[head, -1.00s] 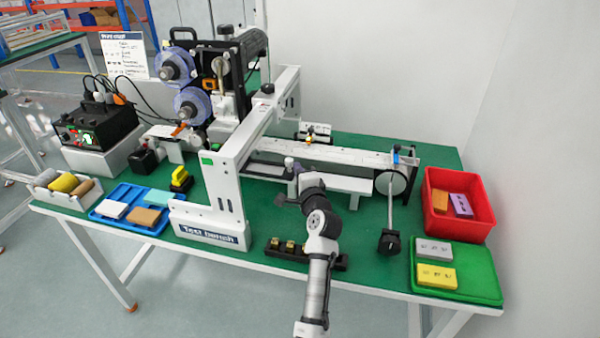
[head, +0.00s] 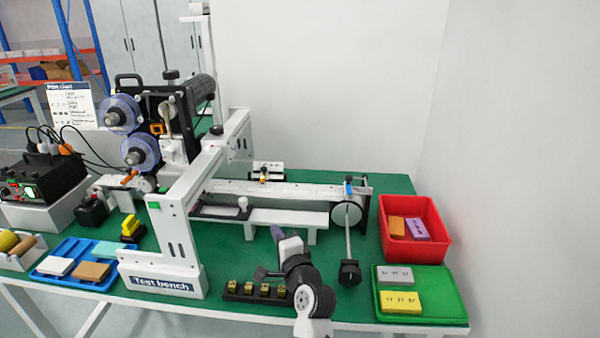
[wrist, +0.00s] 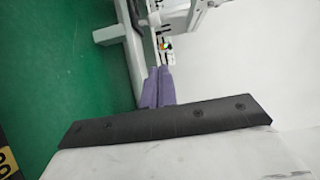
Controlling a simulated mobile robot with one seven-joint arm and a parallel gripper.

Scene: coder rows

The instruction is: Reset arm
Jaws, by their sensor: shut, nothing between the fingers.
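My gripper (head: 276,233) shows at the bottom centre of the head view, over the front of the green table. Its purple-grey fingers point away from me, towards the white conveyor rail. In the wrist view the two fingers (wrist: 157,87) lie together, with nothing held between them. My arm is bent at the grey-and-white joint below, and its lower part is cut off by the frame edge.
A black block with brass pieces (head: 258,291) sits left of my arm. A black-knobbed lever (head: 349,271) stands to the right. The white test bench frame (head: 172,230) is left. A red bin (head: 439,240) and green tray (head: 452,296) are right.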

